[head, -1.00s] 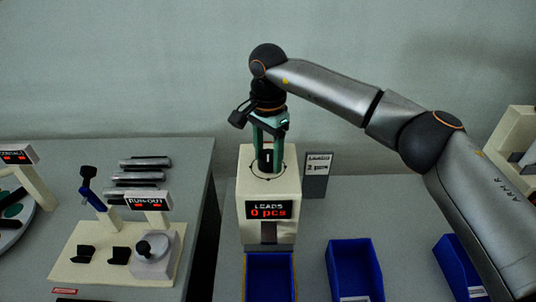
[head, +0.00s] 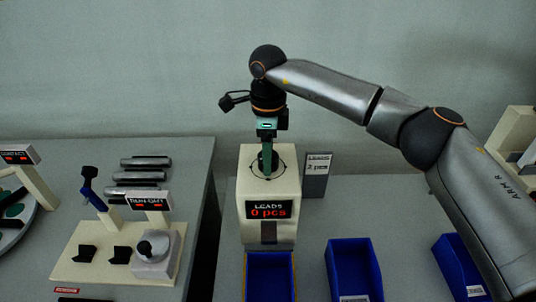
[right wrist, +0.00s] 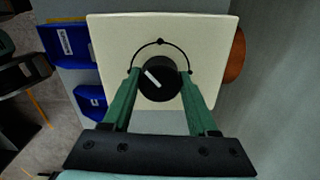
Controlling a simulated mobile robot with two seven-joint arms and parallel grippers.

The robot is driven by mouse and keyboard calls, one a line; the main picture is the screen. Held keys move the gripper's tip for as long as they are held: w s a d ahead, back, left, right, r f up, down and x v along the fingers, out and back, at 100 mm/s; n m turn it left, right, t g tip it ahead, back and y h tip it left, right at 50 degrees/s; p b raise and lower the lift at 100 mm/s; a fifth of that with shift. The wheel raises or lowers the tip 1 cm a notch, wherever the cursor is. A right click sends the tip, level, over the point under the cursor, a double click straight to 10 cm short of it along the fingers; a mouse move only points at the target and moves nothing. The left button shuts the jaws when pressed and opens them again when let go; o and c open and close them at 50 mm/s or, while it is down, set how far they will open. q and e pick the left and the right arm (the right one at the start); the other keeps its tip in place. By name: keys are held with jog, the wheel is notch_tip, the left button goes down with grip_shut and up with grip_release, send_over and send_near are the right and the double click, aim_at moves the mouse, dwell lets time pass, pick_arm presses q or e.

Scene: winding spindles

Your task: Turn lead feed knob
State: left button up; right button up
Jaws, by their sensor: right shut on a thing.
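The lead feeder is a cream box (head: 268,215) with a display reading "LEADS 0 pcs" (head: 268,210). Its black knob (right wrist: 157,84) has a white pointer line, slanted to the upper left in the right wrist view, inside a thin marked arc. My right gripper (head: 267,164) points straight down on the feeder's top. Its green fingers stand on either side of the knob, shut on it, also in the right wrist view (right wrist: 160,77). In the head view the fingers are edge-on and hide most of the knob. My left gripper is out of view.
A grey card (head: 316,175) reading "2 pcs" stands behind the feeder at right. A blue bin (head: 270,268) sits before the feeder, with another (head: 354,265) to its right. The run-out station (head: 100,262) and several grey cylinders (head: 145,162) are on the left table.

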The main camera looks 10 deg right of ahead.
jog(key=m, duration=0.4)
jog(key=shift+m, duration=1.9)
jog(key=o, duration=1.4)
jog(key=shift+c, duration=0.2)
notch_tip(320, 180, up, 13)
jog(key=shift+f, duration=0.2)
